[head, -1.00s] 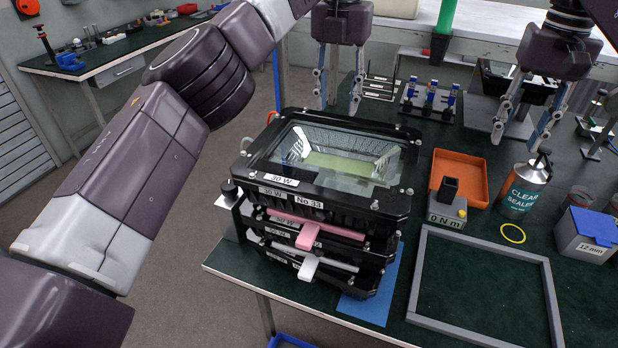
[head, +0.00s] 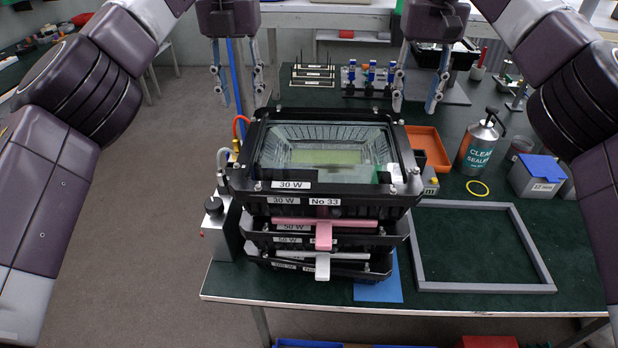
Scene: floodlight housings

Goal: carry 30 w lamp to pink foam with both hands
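The 30 W lamp (head: 275,200), a black floodlight housing with a glass front and a "No 33" label, lies glass up on top of a stack. The pink foam (head: 324,236), a thin sheet with a front tab, shows directly beneath it, above a 50 W housing (head: 287,241); most of it is hidden. My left gripper (head: 239,98) points down with fingers apart, empty, beyond the lamp's far left corner. My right gripper (head: 417,106) points down, also open and empty, beyond its far right corner. Neither appears to touch the lamp.
A white sheet (head: 322,266) lies lower in the stack. A grey valve-like device (head: 219,230) stands close at its left. At the right are an orange tray (head: 428,148), a grey frame (head: 480,287), a sealer can (head: 477,146) and a blue-lidded box (head: 540,176).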

